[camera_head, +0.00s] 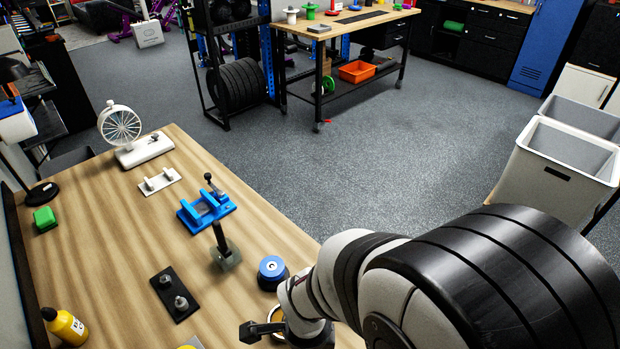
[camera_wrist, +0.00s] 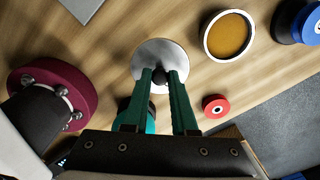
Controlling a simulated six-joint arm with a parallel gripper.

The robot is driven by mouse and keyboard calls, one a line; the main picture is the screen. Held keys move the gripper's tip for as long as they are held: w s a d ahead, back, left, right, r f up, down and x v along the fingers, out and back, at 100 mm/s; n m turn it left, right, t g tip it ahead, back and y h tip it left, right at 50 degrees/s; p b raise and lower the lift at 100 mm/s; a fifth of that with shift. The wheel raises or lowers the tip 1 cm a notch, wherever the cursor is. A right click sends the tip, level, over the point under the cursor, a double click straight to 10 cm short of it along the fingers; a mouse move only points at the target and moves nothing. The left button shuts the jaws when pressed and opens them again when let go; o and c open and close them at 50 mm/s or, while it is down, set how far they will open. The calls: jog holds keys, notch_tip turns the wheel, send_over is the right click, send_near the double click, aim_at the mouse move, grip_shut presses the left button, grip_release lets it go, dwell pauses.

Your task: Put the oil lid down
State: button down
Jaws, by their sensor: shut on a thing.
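The oil lid (camera_wrist: 150,55) is a pale silver disc with a small dark knob, in the upper middle of the wrist view. My gripper (camera_wrist: 162,76) has its two green fingers closed on the knob. Whether the lid's underside touches the wooden bench cannot be told. A round, white-rimmed dish of amber oil (camera_wrist: 229,36) is uncovered to the right of the lid, apart from it. In the head view its rim (camera_head: 275,313) shows only partly beside my arm, and the lid is hidden.
A maroon wheel (camera_wrist: 75,82) lies left of my gripper; a small red disc (camera_wrist: 214,106) lies right. A teal round thing (camera_wrist: 150,122) shows behind the fingers. A blue-topped piece (camera_head: 271,267) and black two-post plate (camera_head: 176,294) stand nearby. Bare wood lies left of the plate.

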notch_tip(320, 180, down, 6)
jog(key=shift+f, duration=0.1)
jog(key=c, duration=0.7)
grip_release()
jog(key=r, duration=1.2)
jog(key=shift+d+r, duration=0.3)
jog(key=shift+r, duration=0.05)
jog(key=s+d+r+n, duration=0.2)
jog(key=s+n, duration=0.1)
jog(key=n, duration=0.1)
jog(key=s+d+r+n+y, duration=0.1)
jog(key=s+d+r+n, duration=0.1)
jog(key=s+r+n, duration=0.1)
jog(key=s+d+r+n, duration=0.2)
jog(key=s+n, duration=0.1)
jog(key=n, duration=0.2)
jog(key=shift+d+r+y, duration=0.15)
jog(key=shift+d+y, duration=0.2)
jog(key=shift+y, duration=0.05)
